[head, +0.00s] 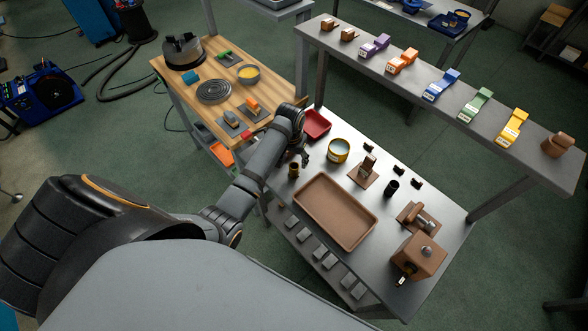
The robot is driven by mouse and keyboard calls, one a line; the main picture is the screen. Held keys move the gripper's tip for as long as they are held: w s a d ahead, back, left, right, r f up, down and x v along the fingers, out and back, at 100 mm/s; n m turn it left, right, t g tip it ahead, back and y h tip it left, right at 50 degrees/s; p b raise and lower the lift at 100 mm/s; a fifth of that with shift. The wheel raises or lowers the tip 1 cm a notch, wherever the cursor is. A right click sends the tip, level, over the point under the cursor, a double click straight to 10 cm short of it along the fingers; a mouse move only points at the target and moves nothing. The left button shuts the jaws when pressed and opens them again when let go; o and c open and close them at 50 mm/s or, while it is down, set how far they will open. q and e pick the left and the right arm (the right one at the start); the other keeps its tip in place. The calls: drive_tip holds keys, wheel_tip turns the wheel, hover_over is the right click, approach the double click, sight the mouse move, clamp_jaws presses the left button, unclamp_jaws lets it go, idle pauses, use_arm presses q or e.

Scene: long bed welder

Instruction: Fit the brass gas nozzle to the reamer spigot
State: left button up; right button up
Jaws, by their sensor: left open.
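A small brass-coloured cylinder (294,170), which looks like the gas nozzle, stands on the grey metal bench near its left edge. My left gripper (304,158) is open and empty, just above and to the right of it, apart from it in the picture. A brown box (420,256) with a small grey stub on top stands at the bench's near right corner; it may be the reamer with its spigot, but I cannot tell for sure. Nothing sits on the stub. My right gripper is not in view.
A brown tray (302,207) fills the bench's middle front. Around it are a yellow tin (338,150), a red bin (316,122), a black cylinder (391,187) and a brown fixture (408,214). A raised shelf (400,88) with coloured pieces runs behind.

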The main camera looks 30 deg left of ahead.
sight(294, 166)
use_arm(q)
drive_tip(key=f, duration=0.2)
drive_tip(key=f+p, duration=0.1)
drive_tip(key=f, duration=0.2)
drive_tip(key=shift+w+a+f, duration=0.1)
drive_tip(key=shift+w+f, duration=0.05)
drive_tip(key=shift+w, duration=0.05)
drive_tip(key=shift+w+f, duration=0.1)
drive_tip(key=shift+f, duration=0.35)
drive_tip(key=shift+c, duration=0.5)
clamp_jaws()
drive_tip(key=shift+r+p, duration=0.15)
drive_tip(key=shift+p, duration=0.2)
